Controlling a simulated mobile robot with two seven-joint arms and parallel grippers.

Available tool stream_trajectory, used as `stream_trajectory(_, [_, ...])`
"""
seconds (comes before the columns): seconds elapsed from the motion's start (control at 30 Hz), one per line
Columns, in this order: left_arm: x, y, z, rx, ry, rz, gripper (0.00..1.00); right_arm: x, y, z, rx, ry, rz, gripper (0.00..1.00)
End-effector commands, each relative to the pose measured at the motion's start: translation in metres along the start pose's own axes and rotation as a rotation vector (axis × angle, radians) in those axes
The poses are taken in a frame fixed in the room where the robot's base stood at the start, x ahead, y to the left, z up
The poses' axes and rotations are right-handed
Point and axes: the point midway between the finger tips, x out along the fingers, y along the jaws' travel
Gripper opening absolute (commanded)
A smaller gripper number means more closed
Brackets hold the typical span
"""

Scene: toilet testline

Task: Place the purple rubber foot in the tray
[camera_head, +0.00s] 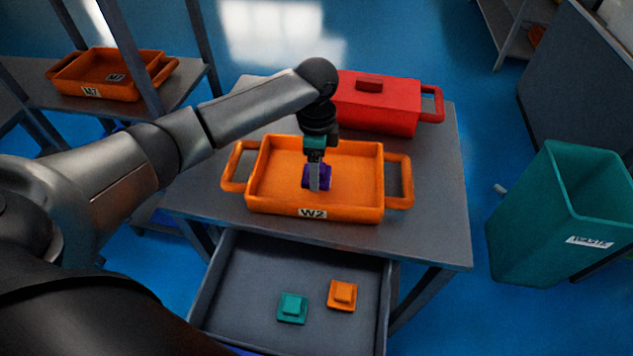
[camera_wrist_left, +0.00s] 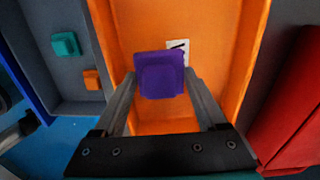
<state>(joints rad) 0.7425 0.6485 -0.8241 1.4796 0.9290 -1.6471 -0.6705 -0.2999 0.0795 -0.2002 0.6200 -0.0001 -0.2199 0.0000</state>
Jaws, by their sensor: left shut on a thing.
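The purple rubber foot (camera_head: 317,177) is a small square stepped block, held between the fingers of my left gripper (camera_head: 315,180). The left wrist view shows the purple foot (camera_wrist_left: 160,77) between both fingertips of the left gripper (camera_wrist_left: 162,85). The orange tray (camera_head: 270,190) labelled W2 sits on the grey table, and the gripper points down over its inside. The tray floor (camera_wrist_left: 120,25) lies behind the foot in the wrist view. I cannot tell whether the foot touches the tray floor. My right gripper is not in view.
A red box (camera_head: 375,105) stands behind the tray. An open grey drawer (camera_head: 245,290) below holds a teal foot (camera_head: 292,307) and an orange foot (camera_head: 342,295). A teal waste bin (camera_head: 530,230) stands at the right. Another orange tray (camera_head: 110,75) is on the left shelf.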

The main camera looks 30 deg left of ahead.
Motion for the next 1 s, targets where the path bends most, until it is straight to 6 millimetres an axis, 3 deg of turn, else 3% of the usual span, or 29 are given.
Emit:
stream_trajectory(0.3, [0.041,0.001,0.001,0.0,-0.002,0.002,0.14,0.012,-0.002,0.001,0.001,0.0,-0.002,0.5])
stream_trajectory(0.7, [0.045,0.0,0.0,0.0,0.0,0.0,0.14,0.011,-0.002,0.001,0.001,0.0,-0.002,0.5])
stream_trajectory(0.73, [0.045,0.0,0.0,0.0,-0.001,0.0,0.78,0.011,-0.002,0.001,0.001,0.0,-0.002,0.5])
stream_trajectory(0.93, [0.045,0.0,0.0,0.0,-0.001,0.0,1.0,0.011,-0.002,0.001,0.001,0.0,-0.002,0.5])
stream_trajectory(1.0, [0.045,0.0,0.0,0.0,-0.001,0.0,1.0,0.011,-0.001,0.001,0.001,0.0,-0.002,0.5])
